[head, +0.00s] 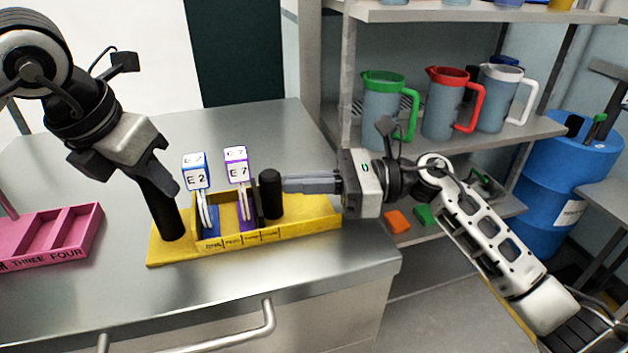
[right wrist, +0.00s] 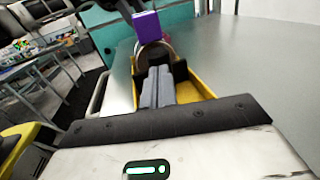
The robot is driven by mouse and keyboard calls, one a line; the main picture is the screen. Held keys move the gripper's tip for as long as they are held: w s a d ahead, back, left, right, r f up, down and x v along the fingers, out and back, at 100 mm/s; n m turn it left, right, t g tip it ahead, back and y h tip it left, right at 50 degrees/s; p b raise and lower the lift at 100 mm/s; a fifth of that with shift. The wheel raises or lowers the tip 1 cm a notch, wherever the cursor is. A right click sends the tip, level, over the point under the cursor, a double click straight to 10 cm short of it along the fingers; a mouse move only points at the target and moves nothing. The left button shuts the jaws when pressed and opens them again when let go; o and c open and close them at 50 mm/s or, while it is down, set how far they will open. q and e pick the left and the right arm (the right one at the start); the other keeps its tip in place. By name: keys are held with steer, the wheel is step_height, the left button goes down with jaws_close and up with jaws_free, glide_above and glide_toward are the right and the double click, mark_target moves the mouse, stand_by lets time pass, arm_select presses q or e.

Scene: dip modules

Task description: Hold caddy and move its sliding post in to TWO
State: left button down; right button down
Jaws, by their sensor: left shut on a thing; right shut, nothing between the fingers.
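The yellow caddy (head: 325,219) stands on the metal counter; its right end also shows in the right wrist view (right wrist: 197,85). A black upright post (head: 166,215) rises at its left end. My left gripper (head: 163,185) is shut on that post. The black sliding post (head: 270,195) stands right of the modules. My right gripper (head: 285,183) is shut and empty, its fingertips at the post's right side; I cannot tell whether they touch. A blue module marked E 2 (head: 195,178) and a purple module marked E 7 (head: 237,171) stand upright in the caddy. The front slot labels are too small to read surely.
A pink caddy (head: 85,224) marked THREE FOUR lies at the left of the counter. Shelves with green, red (head: 447,105) and white-handled jugs and a blue barrel (head: 565,170) are at the right. The counter behind the yellow caddy is clear.

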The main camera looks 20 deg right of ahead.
steer(key=shift+s+x, duration=0.15)
steer(key=shift+x, duration=0.55)
steer(key=shift+s+x, duration=0.15)
steer(key=shift+x, duration=0.5)
steer(key=shift+d, duration=0.1)
steer(key=v, duration=1.3)
steer(key=shift+s+d, duration=0.1)
steer(key=shift+d, duration=0.3)
arm_select(q)
steer(key=c, duration=1.3)
jaws_free()
steer(key=shift+o, duration=0.2)
steer(key=shift+r, duration=0.1)
